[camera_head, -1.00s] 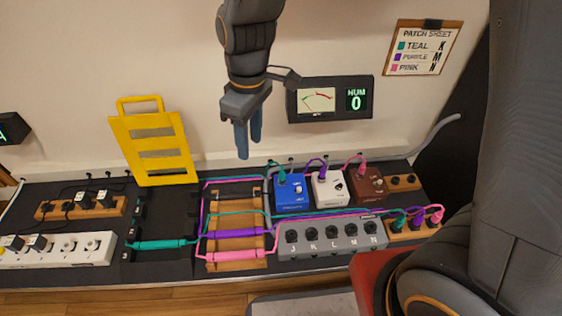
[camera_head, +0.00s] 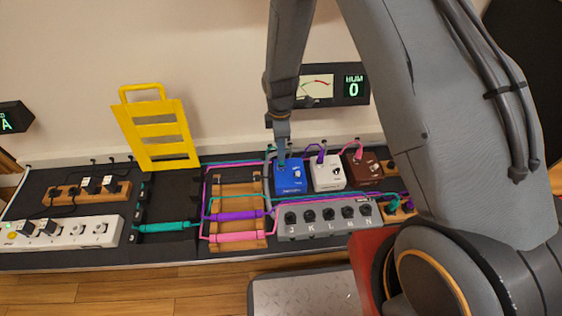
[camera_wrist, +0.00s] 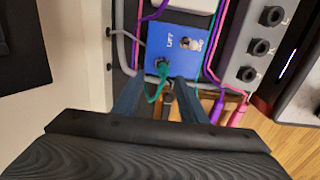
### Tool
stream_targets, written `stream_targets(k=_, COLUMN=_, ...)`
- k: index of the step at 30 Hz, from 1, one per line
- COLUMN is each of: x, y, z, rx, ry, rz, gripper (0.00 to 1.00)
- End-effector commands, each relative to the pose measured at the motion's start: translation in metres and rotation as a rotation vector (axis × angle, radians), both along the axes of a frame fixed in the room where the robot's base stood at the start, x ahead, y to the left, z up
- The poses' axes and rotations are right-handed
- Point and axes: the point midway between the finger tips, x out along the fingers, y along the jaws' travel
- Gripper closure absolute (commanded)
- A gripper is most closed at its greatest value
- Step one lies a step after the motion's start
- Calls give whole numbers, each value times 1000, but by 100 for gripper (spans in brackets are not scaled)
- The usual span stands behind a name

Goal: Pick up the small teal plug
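A small teal plug (camera_wrist: 162,69) with a teal cable stands in the blue pedal (camera_head: 290,177), shown in the wrist view. In the head view my gripper mostly hides this plug. My gripper (camera_head: 281,154) points down over the back of the blue pedal. In the wrist view my gripper (camera_wrist: 158,94) is open, one finger on each side of the teal cable, with the plug just past the fingertips. I cannot tell if a finger touches it. Another teal plug (camera_head: 391,200) shows partly at the right, beside my arm.
A white pedal (camera_head: 328,174) and a brown pedal (camera_head: 366,172) stand close on the right. A grey jack box (camera_head: 325,222) is in front. Purple (camera_head: 235,216) and pink (camera_head: 236,238) sleeves lie left. A yellow rack (camera_head: 160,135) leans on the wall.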

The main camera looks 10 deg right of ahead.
Motion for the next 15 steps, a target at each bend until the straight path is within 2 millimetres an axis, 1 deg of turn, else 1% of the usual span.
stream_targets(k=5, x=-2, y=-1, z=-15, rx=-1, ry=2, rz=-1, gripper=62)
stream_targets(k=12, x=-5, y=-3, z=-49, rx=0, ry=3, rz=-1, gripper=62)
stream_targets(k=15, x=-5, y=-3, z=-55, rx=0, ry=0, rz=-1, gripper=62)
